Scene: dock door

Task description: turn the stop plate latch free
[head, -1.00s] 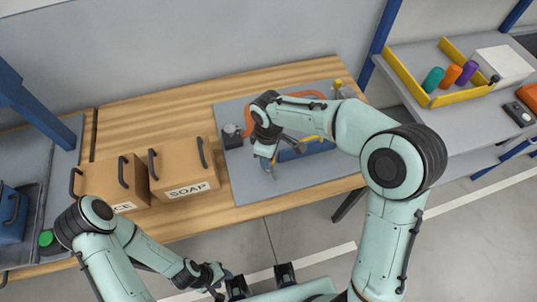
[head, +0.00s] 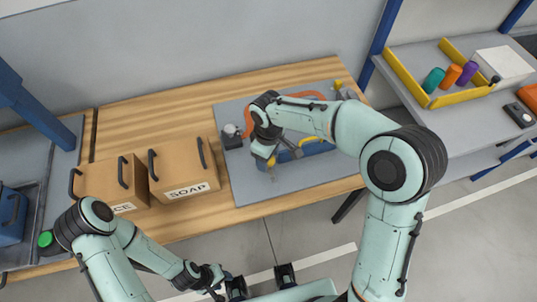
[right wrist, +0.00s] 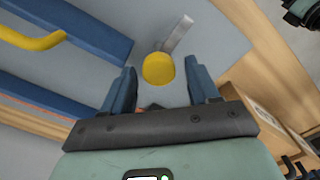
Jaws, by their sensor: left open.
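The stop plate latch appears to be the yellow round knob (right wrist: 158,68) with a grey metal strip (right wrist: 178,34) beside it in the right wrist view. My right gripper (right wrist: 161,80) is open, its two blue fingers either side of the knob with gaps showing. In the head view my right gripper (head: 271,166) is low over the grey panel (head: 245,190), and the latch is too small or hidden to make out. A blue part (head: 318,148) with a yellow handle (head: 291,148) lies behind it, partly covered by my arm. My left gripper (head: 217,283) is open and empty, below the bench's front edge.
Two brown boxes, one marked SOAP (head: 185,170), stand left of the panel. An orange hose (head: 248,118) and a dark block (head: 232,137) are at the panel's left rear. A yellow-edged tray (head: 420,92) sits on the right bench.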

